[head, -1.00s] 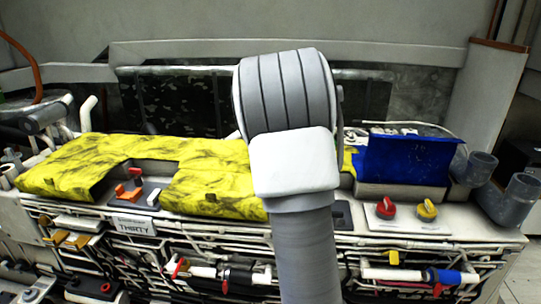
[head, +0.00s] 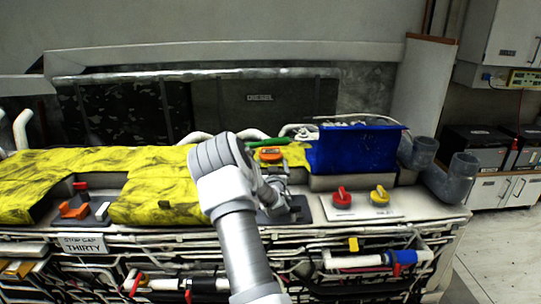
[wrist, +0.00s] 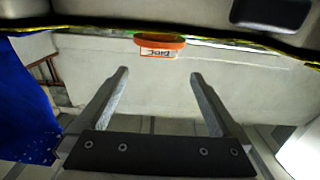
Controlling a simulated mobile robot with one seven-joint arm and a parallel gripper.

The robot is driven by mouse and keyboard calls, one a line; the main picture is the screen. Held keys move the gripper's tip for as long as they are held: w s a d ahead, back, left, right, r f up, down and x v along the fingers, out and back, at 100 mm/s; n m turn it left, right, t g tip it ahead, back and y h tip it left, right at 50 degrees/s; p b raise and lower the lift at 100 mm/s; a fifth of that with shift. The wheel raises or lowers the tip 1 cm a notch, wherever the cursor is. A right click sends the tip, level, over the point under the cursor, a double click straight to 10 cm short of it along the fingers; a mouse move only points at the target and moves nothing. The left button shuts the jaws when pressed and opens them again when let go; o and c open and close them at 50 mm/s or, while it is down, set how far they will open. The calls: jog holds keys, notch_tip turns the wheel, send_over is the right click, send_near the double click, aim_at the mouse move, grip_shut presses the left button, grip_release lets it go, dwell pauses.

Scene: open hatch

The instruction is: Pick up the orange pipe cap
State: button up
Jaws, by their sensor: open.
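The orange pipe cap (head: 270,154) lies at the back of the bench top, between the yellow cover and the blue panel. In the wrist view the cap (wrist: 160,46) shows an orange rim with a pale lettered label, beyond and roughly centred between my fingertips. My gripper (wrist: 159,75) is open, with nothing between its two fingers. The cap is apart from the fingers. In the head view my arm hides part of the bench, and the fingertips are hard to make out.
A blue panel (head: 355,150) stands upright right of the cap; it also fills the left of the wrist view (wrist: 25,115). A green object (head: 266,143) lies behind the cap. Red (head: 342,198) and yellow (head: 379,195) knobs and grey pipes (head: 452,182) stand farther right.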

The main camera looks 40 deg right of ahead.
aim_at(271, 150)
jog(key=shift+p+x, duration=0.85)
jog(key=shift+x, duration=5.05)
jog(key=shift+d, duration=0.1)
